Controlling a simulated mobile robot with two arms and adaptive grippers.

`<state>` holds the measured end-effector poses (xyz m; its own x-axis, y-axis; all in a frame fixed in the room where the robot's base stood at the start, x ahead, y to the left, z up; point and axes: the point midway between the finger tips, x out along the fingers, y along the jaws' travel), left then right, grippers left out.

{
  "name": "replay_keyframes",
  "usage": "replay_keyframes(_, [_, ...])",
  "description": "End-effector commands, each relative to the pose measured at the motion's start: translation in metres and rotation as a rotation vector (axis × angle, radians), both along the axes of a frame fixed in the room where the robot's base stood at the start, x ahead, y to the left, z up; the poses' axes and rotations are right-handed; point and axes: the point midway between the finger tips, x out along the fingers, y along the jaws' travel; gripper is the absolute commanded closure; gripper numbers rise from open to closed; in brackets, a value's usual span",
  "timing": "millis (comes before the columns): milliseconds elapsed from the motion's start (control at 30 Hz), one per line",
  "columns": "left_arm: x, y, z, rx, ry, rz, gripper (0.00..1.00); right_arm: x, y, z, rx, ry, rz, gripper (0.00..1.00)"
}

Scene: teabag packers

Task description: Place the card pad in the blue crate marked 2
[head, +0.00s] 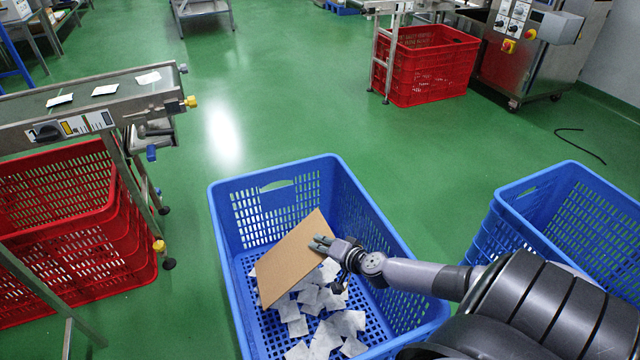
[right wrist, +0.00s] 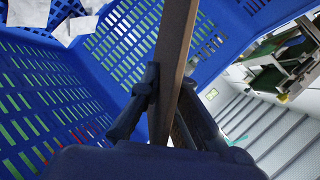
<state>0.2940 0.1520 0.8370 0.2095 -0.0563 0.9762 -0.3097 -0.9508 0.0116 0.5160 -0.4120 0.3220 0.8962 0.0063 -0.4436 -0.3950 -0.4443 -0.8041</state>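The card pad (head: 290,262) is a flat brown sheet, tilted inside the near blue crate (head: 262,178), above white teabags. My right gripper (head: 320,243) holds it by its upper right edge. In the right wrist view the pad (right wrist: 173,60) stands edge-on between the two fingers of the right gripper (right wrist: 168,92), which are closed on it. Whether the pad's lower edge touches the teabags or the crate wall cannot be told. No number mark is readable on either blue crate. My left gripper is out of view.
White teabags (head: 327,332) lie loose on the near crate's floor. A second blue crate (head: 503,208) stands at the right, partly behind my right arm. Red crates (head: 75,240) stand under a conveyor (head: 90,105) at the left. Green floor lies open behind the near crate.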

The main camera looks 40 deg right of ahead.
Motion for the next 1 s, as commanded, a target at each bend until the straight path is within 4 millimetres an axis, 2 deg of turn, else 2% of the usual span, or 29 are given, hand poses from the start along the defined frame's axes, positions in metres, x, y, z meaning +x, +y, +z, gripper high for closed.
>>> replay_keyframes(100, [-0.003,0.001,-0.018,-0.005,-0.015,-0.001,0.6,-0.001,0.0,-0.022,0.002,0.002,-0.002,1.0])
replay_keyframes(267, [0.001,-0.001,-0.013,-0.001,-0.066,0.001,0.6,0.0,0.0,-0.04,0.002,0.0,0.0,1.0])
replay_keyframes(633, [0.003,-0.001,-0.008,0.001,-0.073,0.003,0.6,0.0,0.0,-0.041,0.001,0.0,0.0,1.0])
replay_keyframes(1000, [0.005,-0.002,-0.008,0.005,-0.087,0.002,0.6,0.0,0.0,-0.052,0.001,0.0,0.0,1.0])
